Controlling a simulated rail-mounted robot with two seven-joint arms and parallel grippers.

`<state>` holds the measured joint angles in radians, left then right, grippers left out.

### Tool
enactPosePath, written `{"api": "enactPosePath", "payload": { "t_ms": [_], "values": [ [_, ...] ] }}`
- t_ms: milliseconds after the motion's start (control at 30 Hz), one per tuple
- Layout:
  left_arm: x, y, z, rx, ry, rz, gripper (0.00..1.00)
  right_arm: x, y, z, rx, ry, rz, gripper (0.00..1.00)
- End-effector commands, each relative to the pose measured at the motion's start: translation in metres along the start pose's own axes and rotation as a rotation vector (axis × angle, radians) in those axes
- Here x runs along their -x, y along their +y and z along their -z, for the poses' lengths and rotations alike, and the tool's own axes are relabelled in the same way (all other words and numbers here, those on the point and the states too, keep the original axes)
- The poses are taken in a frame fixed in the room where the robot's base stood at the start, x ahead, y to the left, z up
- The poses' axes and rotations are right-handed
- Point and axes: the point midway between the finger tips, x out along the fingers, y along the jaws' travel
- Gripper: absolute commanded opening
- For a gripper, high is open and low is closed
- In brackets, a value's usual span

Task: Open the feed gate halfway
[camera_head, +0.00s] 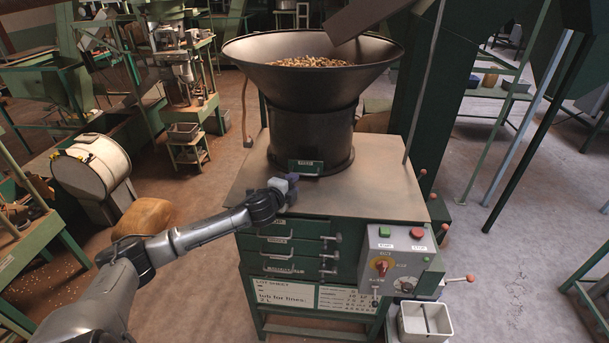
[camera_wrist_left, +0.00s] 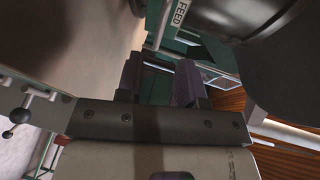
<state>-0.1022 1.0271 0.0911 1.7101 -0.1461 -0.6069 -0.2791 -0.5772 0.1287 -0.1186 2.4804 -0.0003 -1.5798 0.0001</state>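The feed gate (camera_head: 305,167) shows as a small dark green plate with a pale label, low on the front of the black hopper's cylindrical base (camera_head: 312,140). In the left wrist view its label (camera_wrist_left: 180,14) reads FEED. My left gripper (camera_head: 287,184) is above the cabinet top, just in front and to the left of the gate. In the left wrist view the two fingers of my left gripper (camera_wrist_left: 160,80) stand apart, with green parts visible between them. I cannot tell whether they touch the gate. My right gripper is not in view.
The wide hopper (camera_head: 240,52) holds nuts. Below the cabinet top (camera_head: 375,190) are several handled drawers (camera_head: 290,247) and a grey control box (camera_head: 400,255) with green and red buttons and a red knob. A white tub (camera_head: 425,322) stands at lower right. The cabinet top's right side is clear.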

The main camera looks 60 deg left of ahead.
Motion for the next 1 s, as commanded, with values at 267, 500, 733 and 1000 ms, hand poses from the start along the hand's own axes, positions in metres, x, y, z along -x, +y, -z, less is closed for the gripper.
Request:
{"api": "enactPosePath", "payload": {
  "t_ms": [267, 500, 733, 1000],
  "values": [
    [-0.038, -0.001, 0.0, 0.004, -0.003, 0.0, 0.35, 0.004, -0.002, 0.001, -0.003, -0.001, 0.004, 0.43],
    [-0.063, -0.001, 0.0, 0.003, -0.002, 0.0, 0.35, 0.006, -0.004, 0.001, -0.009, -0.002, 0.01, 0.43],
    [-0.078, 0.001, 0.0, 0.003, -0.002, -0.002, 0.35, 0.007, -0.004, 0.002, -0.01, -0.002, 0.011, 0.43],
    [-0.082, 0.001, 0.0, 0.001, 0.0, -0.001, 0.35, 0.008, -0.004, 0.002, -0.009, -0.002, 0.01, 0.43]
  ]
}}
